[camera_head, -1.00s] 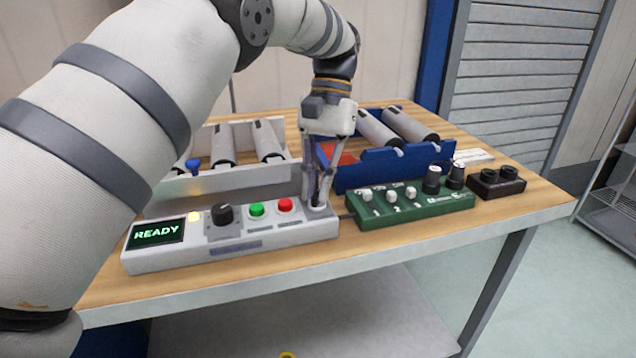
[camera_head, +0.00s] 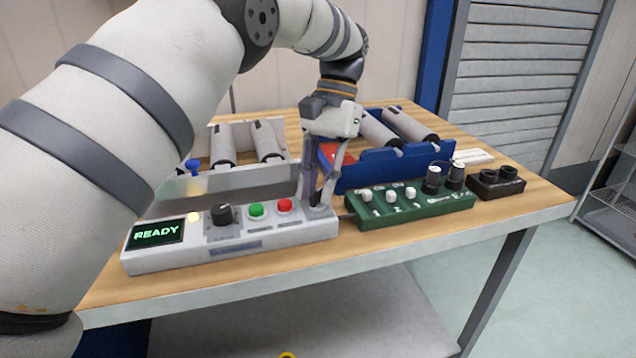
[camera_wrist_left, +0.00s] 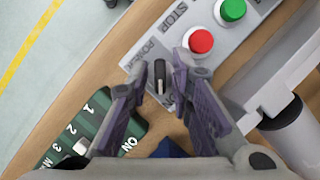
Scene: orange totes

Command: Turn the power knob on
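The power knob (camera_wrist_left: 160,77) is a dark knob with a light pointer line, beside the word POWER at the end of the grey control panel (camera_head: 290,235). It also shows in the left wrist view's panel end, next to the red stop button (camera_wrist_left: 201,41). My left gripper (camera_wrist_left: 160,72) points down over that end, its two fingers on either side of the knob. A narrow gap shows between the knob and each fingertip, so the gripper looks open. In the head view the fingers (camera_head: 319,203) largely hide the knob. My right gripper is in neither view.
The panel also has a READY screen (camera_head: 156,233), a lit yellow lamp (camera_head: 194,217), a black knob (camera_head: 222,213) and a green button (camera_head: 257,209). A green switch box (camera_head: 415,207) stands close on the right. A grey tote (camera_head: 225,182) and a blue tote (camera_head: 395,168) stand behind.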

